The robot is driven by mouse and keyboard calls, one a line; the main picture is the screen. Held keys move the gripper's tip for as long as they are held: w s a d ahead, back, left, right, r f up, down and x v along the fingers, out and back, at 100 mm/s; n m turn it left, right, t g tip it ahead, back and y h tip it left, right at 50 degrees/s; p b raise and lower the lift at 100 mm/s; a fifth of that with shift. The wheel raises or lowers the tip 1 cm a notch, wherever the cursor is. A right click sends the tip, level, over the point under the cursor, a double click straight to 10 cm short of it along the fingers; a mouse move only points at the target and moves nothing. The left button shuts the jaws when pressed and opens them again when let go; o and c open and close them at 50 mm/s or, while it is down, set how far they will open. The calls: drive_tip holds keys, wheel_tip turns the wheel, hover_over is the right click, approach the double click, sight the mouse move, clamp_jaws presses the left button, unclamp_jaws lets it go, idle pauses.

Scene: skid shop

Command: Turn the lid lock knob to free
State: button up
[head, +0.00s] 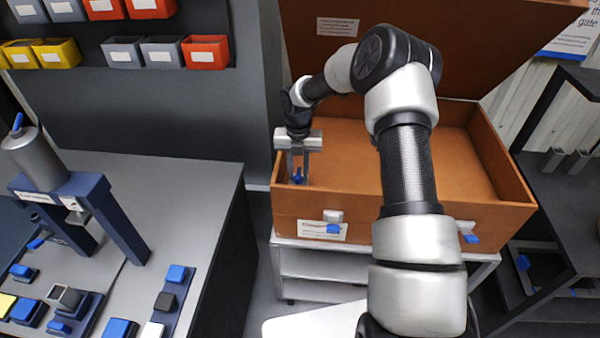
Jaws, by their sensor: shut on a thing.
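The large orange-brown box (350,205) stands open, with its lid (460,40) raised at the back. A small blue knob (298,177) shows at the box's front left corner, inside or just behind the front wall. My gripper (298,174) points down over this corner, its two fingers on either side of the knob and shut on it. The fingers hide part of the knob, and its turn position is too small to tell. I cannot tell whether any marking stands beside it.
Blue latches (334,229) (471,239) sit on the box's front, by a white label. The box rests on a white cart (325,265). A grey bench (190,185) with blue fixtures is at the left. Dark shelving (575,180) stands at the right. The box floor looks empty.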

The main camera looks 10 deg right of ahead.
sight(298, 173)
drive_tip(key=o, duration=0.6)
drive_tip(key=shift+r+p, duration=2.6)
drive_tip(key=shift+r, duration=1.4)
